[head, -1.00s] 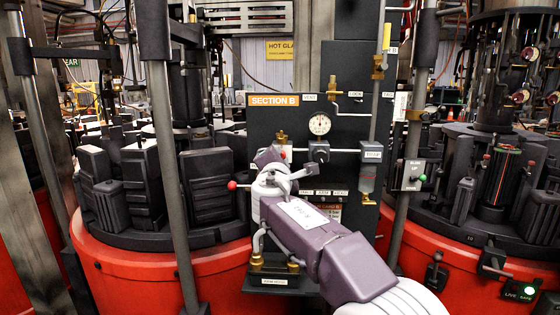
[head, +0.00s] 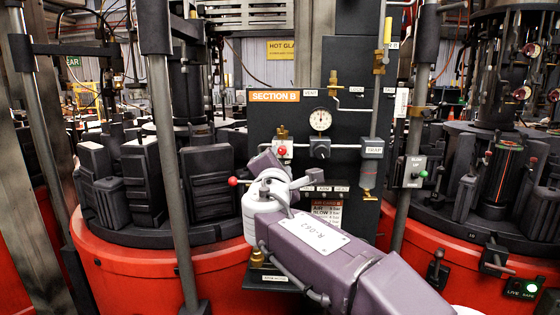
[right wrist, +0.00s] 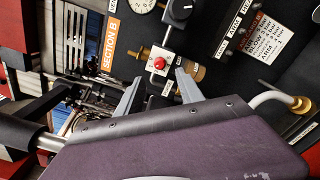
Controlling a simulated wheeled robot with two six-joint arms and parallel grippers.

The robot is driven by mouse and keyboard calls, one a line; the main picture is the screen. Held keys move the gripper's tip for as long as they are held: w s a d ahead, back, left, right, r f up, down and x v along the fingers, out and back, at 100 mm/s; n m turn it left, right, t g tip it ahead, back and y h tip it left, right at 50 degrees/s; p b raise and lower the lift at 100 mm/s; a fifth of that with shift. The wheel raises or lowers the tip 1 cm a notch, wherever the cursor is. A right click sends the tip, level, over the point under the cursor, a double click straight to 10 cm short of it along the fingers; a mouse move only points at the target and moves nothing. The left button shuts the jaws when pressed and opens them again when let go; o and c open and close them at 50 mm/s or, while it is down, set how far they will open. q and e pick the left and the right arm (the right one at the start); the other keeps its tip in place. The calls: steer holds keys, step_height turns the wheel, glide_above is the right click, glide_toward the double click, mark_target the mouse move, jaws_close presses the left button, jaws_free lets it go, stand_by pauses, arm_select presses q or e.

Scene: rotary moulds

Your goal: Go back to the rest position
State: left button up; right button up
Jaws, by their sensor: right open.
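My right arm reaches in from the lower right in the head view. Its gripper (head: 265,163) is in front of the dark Section B panel (head: 262,120), a little below and left of a red button (head: 282,150). My wrist hides most of the fingers there. In the right wrist view the two grey fingers of the right gripper (right wrist: 157,80) stand wide apart with nothing between them. The red button (right wrist: 160,63) on its white plate shows beyond the gap, and I see no contact. My left gripper is not in view.
The panel carries a round gauge (head: 320,120), valves and pipes. A red-knobbed lever (head: 232,182) sticks out left of my wrist. Red round machine bases with dark moulds (head: 205,183) stand on both sides. Upright posts (head: 172,180) flank the panel.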

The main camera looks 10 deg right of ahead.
steer(key=shift+v, duration=0.8)
